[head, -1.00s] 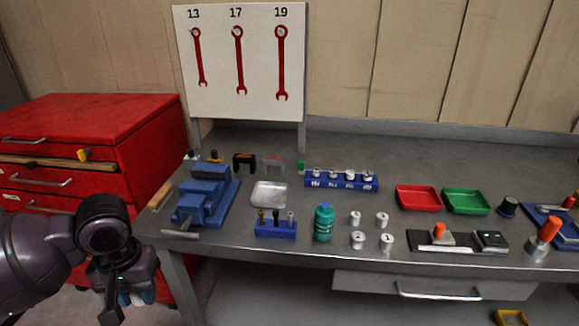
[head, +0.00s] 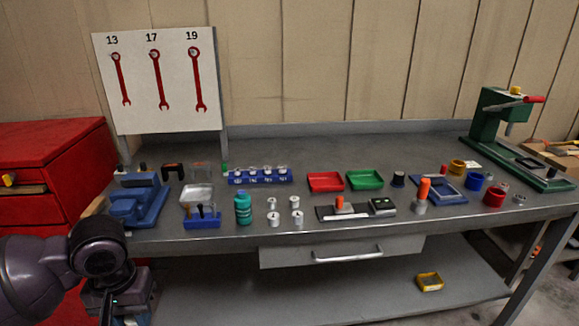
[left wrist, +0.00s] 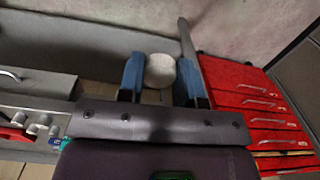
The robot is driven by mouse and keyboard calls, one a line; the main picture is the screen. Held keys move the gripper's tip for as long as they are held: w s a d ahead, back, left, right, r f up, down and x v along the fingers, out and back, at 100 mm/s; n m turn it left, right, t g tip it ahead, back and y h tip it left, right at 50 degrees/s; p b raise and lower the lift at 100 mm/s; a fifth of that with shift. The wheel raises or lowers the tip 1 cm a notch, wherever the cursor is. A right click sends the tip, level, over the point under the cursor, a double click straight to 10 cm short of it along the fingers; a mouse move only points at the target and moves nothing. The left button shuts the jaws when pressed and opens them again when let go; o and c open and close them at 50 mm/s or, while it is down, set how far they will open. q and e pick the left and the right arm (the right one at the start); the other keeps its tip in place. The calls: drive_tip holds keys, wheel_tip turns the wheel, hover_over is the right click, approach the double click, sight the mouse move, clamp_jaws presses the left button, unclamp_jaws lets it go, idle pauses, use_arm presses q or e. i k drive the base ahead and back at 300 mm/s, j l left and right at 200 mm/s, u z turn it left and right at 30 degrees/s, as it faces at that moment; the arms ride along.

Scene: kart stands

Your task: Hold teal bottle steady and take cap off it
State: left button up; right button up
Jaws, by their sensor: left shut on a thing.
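The teal bottle (head: 243,211) stands upright near the front edge of the workbench, with its teal cap (head: 242,197) on top. My left gripper (left wrist: 160,78) has blue fingers shut on a pale round thing (left wrist: 160,70); what it is I cannot tell. In the head view my left arm is low at the left, in front of the bench and well apart from the bottle. The fingertips are mostly hidden there. My right gripper is in neither view.
A blue holder (head: 202,221) stands just left of the bottle, and several small metal cylinders (head: 274,219) stand to its right. A blue vise (head: 139,201) is at the bench's left end. Red (head: 325,182) and green (head: 364,180) trays lie farther back. A red cabinet (head: 45,165) is at left.

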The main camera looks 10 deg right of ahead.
sight(242, 207)
drive_tip(key=i+l+z, duration=0.15)
drive_tip(key=z, duration=0.95)
drive_tip(key=i+l, duration=0.15)
drive_tip(key=i, duration=0.4)
drive_tip(key=i+l, duration=0.15)
drive_tip(key=i, duration=0.35)
drive_tip(key=z, duration=0.05)
